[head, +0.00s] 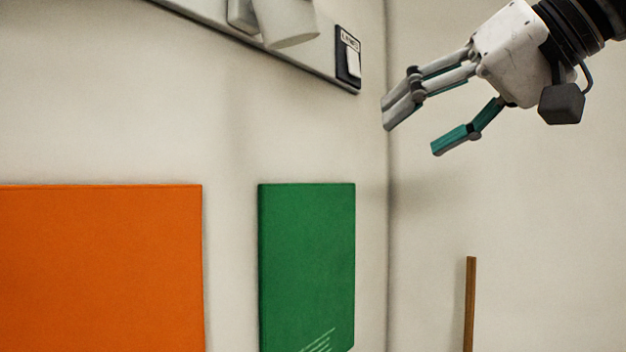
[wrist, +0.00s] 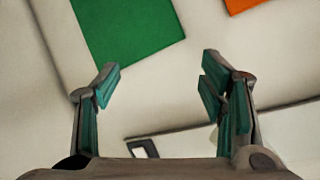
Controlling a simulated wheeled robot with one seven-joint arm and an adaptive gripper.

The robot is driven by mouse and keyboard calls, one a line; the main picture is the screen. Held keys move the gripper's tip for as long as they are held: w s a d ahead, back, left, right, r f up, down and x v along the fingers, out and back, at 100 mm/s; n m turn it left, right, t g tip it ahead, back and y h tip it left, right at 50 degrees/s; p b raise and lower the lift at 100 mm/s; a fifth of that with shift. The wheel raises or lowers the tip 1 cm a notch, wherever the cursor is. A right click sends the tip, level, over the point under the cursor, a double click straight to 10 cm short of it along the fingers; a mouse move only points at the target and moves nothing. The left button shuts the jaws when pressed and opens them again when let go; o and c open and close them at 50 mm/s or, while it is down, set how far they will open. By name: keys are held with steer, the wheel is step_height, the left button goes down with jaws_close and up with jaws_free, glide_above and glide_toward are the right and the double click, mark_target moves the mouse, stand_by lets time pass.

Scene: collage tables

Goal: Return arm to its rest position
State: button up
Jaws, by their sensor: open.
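My gripper (head: 412,134) is at the upper right of the head view, its fingers pointing left and down. It is open, with nothing between the fingers. In the wrist view my gripper (wrist: 160,90) shows its teal-padded fingers spread apart, with only pale surface between them. The arm behind it runs out of the head view at the top right corner.
A green panel (head: 306,265) and an orange panel (head: 100,265) stand against the pale wall, apart from the fingers. A grey strip (head: 215,25) with a black-framed switch (head: 348,58) is at the top. A thin brown stick (head: 470,300) stands lower right.

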steer(key=s+d+f+m+g+h, duration=0.1)
steer(key=s+f, duration=0.3)
steer(key=f, duration=0.8)
steer(key=s+d+f+m+g+h, duration=0.1)
steer(key=s+d+f+g+h, duration=0.1)
steer(key=f, duration=1)
steer(key=s+d+f+g+h, duration=0.2)
steer(key=s+f+h, duration=0.3)
steer(key=f, duration=0.7)
steer(key=shift+s+d+f+m, duration=0.25)
steer(key=shift+s+d+m, duration=0.15)
steer(key=shift+s+d, duration=0.35)
steer(key=shift+s+a, duration=0.1)
steer(key=shift+a, duration=0.05)
steer(key=shift+c, duration=0.3)
